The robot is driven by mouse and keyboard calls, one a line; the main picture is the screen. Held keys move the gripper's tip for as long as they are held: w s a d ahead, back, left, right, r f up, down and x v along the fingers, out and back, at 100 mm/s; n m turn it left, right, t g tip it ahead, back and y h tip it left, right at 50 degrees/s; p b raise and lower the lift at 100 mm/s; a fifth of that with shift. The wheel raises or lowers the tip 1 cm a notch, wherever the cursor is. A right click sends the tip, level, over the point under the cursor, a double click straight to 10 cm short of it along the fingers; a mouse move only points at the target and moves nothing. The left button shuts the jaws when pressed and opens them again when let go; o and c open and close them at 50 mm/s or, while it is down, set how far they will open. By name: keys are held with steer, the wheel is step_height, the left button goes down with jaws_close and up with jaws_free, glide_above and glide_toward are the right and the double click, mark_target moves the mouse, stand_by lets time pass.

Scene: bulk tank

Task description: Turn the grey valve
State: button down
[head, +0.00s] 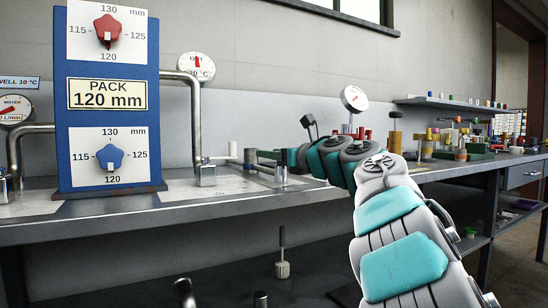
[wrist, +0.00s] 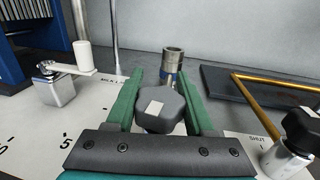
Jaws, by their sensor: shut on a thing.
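The grey valve (wrist: 160,110) shows in the wrist view as a faceted grey knob with a pale square on its face. It sits between the two green fingers of my gripper (wrist: 165,100). The fingers are shut on it, one on each side. Its lower part is hidden behind the dark palm bar. A metal pipe end with a blue band (wrist: 172,65) stands just behind it. In the head view my gripper (head: 264,156) reaches left over the bench, and I cannot make out the grey knob clearly there.
A metal valve with a white-ended lever (wrist: 58,85) stands to the left. A dark-knobbed valve (wrist: 295,145) by a SHUT label stands close on the right, near a brass rod (wrist: 270,80). A blue panel (head: 108,100) with dials rises at the bench's left. Small items crowd the right.

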stand_by(0.5)
steer(key=shift+c, duration=1.4)
jaws_free()
steer(key=shift+b+v, duration=0.5)
steer(key=shift+v, duration=3.35)
